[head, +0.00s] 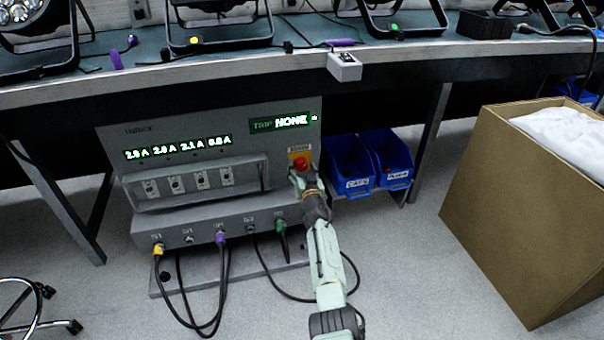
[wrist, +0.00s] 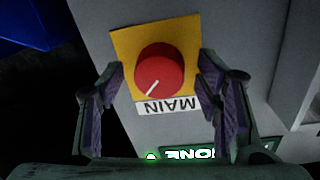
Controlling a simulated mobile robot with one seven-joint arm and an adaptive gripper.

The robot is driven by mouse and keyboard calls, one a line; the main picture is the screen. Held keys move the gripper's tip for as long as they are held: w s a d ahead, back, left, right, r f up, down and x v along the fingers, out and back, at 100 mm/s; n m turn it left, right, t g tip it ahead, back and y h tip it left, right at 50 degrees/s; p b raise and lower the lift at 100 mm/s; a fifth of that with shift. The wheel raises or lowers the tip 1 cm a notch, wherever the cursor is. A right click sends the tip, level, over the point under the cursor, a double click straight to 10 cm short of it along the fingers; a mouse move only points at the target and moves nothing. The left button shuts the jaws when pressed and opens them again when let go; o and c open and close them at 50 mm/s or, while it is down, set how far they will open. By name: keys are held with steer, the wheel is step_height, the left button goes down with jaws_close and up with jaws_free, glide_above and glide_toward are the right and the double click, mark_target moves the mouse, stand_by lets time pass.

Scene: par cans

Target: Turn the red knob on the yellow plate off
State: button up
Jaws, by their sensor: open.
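The red knob (wrist: 160,71) sits on the yellow plate (wrist: 126,42) with a white "MAIN" label (wrist: 168,106), upside down in the wrist view. A white line on the knob points to its lower left there. In the head view the red knob (head: 301,164) and yellow plate (head: 299,155) are at the right side of the grey panel. My gripper (wrist: 172,95) is open, with one finger on each side of the knob and a gap to it. In the head view my gripper (head: 303,180) is just below the knob and partly covers the plate's lower area.
The grey panel (head: 225,165) has lit displays, a row of switches (head: 190,182) and cables plugged in along its lower ledge. Blue bins (head: 350,165) stand close to its right. A large cardboard box (head: 500,190) is at the right. The table edge (head: 270,62) overhangs the panel.

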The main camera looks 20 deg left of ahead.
steer(key=shift+c, duration=0.4)
steer(key=c, duration=1.1)
